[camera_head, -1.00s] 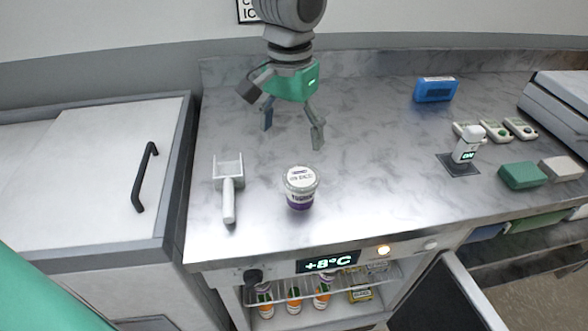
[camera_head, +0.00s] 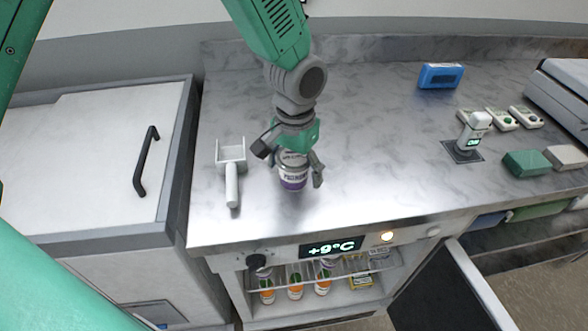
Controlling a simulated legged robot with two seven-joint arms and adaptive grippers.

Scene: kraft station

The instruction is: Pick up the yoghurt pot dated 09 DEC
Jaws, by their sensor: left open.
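A small yoghurt pot (camera_head: 293,178) with a white lid and a purple lower band stands upright on the steel counter. The print on its lid and label is too small to read as a date. My left gripper (camera_head: 291,176) is directly above the pot, with its fingers reaching down on either side of it. It is open, and I cannot tell whether either finger touches the pot. The gripper hides part of the lid. My right gripper is not in view.
A white scoop (camera_head: 231,170) lies left of the pot. A blue box (camera_head: 440,75), white probe (camera_head: 473,133) and green block (camera_head: 526,163) stand right. The counter between is clear.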

